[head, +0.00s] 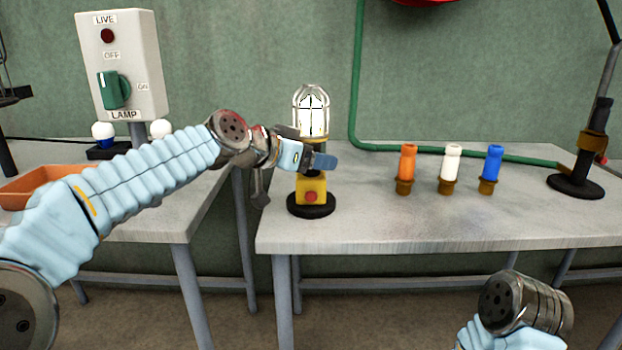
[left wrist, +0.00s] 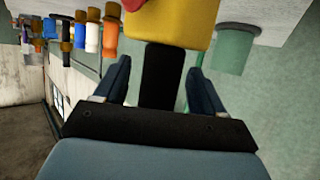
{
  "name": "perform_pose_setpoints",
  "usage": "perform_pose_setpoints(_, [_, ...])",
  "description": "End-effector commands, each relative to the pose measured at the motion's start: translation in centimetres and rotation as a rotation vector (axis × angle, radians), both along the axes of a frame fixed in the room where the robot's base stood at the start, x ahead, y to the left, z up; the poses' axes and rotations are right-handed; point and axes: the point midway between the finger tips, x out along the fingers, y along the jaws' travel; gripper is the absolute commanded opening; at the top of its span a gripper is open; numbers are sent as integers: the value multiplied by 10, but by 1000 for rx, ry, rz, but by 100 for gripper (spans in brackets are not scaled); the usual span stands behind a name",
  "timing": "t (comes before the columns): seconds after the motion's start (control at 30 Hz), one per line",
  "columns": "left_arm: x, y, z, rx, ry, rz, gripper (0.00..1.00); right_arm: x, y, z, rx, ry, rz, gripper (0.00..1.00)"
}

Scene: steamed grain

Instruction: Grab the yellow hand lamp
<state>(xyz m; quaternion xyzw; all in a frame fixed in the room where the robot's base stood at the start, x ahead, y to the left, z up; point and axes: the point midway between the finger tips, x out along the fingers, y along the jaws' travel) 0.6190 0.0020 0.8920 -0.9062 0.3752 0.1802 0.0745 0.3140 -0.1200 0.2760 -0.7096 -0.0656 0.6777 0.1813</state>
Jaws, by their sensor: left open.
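The yellow hand lamp (head: 311,188) stands upright near the left edge of the right-hand table. It has a lit, caged bulb on top, a yellow lower body with a red button, and a round black base. My left gripper (head: 316,160) reaches across the lamp just above the yellow body and hides part of it. In the left wrist view, the lamp's black grip (left wrist: 160,75) stands between the two open fingers of my left gripper (left wrist: 156,80), with a gap on each side. My right gripper is out of view.
Orange (head: 407,165), white (head: 450,165) and blue (head: 491,165) bulb-like pieces stand right of the lamp. A black stand (head: 576,185) is at the far right. The left table holds an orange tray (head: 35,190) and a switch box (head: 122,65). The table front is clear.

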Motion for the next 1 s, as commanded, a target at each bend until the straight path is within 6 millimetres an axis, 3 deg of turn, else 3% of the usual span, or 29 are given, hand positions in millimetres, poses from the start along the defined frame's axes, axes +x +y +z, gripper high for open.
perform_pose_setpoints(0.1, [0, 0, 0, 0, 0, 0, 68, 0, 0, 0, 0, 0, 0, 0])
perform_pose_setpoints(0.57, [0, 0, 0, 0, 0, 0, 0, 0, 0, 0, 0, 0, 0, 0])
perform_pose_setpoints(1.0, [0, 0, 11, -1, -4, 0, 0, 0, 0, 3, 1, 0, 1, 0])
